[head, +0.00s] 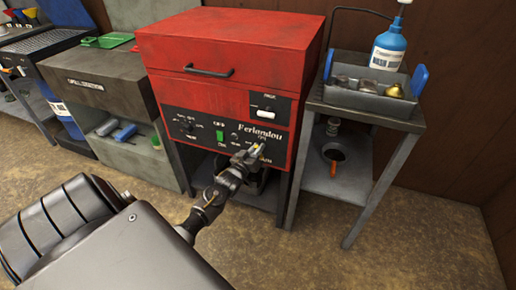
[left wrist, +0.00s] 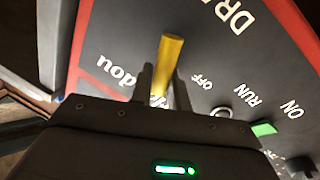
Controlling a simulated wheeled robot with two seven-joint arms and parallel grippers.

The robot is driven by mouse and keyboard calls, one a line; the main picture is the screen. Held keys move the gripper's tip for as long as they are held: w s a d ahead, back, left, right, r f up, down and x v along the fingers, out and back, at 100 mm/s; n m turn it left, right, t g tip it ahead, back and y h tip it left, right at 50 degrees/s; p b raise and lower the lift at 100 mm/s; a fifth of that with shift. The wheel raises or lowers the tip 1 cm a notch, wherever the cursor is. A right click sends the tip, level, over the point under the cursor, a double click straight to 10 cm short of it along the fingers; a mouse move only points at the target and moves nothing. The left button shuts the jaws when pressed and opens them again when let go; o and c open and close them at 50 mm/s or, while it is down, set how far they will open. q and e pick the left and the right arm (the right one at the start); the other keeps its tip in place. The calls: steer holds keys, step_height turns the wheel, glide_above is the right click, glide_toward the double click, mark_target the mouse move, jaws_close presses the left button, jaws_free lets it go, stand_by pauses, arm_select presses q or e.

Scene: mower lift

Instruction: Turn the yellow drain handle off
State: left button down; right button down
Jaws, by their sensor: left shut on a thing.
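The yellow drain handle (left wrist: 171,62) stands out from the black control panel in the left wrist view. It sits between the two fingers of my left gripper (left wrist: 163,80), which is shut on it. In the head view my left gripper (head: 256,152) is at the lower right of the panel on the red machine (head: 225,85). There the handle is mostly hidden by the fingers. Beside it the panel shows OFF, RUN and ON lettering and a green switch (left wrist: 263,129). My right gripper is not in view.
A metal side table (head: 415,118) with a tray (head: 345,97) and a blue bottle (head: 388,48) stands right of the machine. A grey cabinet (head: 95,85) stands to its left. The floor in front is clear.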

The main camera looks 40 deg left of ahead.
arm_select(q)
steer(key=shift+f+n, duration=0.2)
steer(key=shift+n, duration=0.8)
steer(key=n, duration=0.2)
steer(key=n+y, duration=0.1)
steer(key=n, duration=0.1)
steer(key=n+p, duration=0.1)
steer(key=n, duration=0.1)
steer(key=shift+s+a+f+t, duration=0.15)
steer(key=shift+a+f+t, duration=0.1)
steer(key=shift+f+t, duration=0.1)
steer(key=n+y, duration=0.1)
steer(key=n, duration=0.2)
steer(key=shift+f, duration=0.2)
steer(key=n, duration=0.1)
steer(key=n+y, duration=0.1)
steer(key=n, duration=0.2)
steer(key=shift+f+n+y+p, duration=0.3)
steer(key=shift+p, duration=0.1)
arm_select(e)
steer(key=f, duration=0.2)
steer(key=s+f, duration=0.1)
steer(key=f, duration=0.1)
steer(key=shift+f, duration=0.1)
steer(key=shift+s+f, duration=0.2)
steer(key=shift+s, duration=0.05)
arm_select(q)
steer(key=c, duration=1.4)
jaws_free()
steer(key=shift+a, duration=0.2)
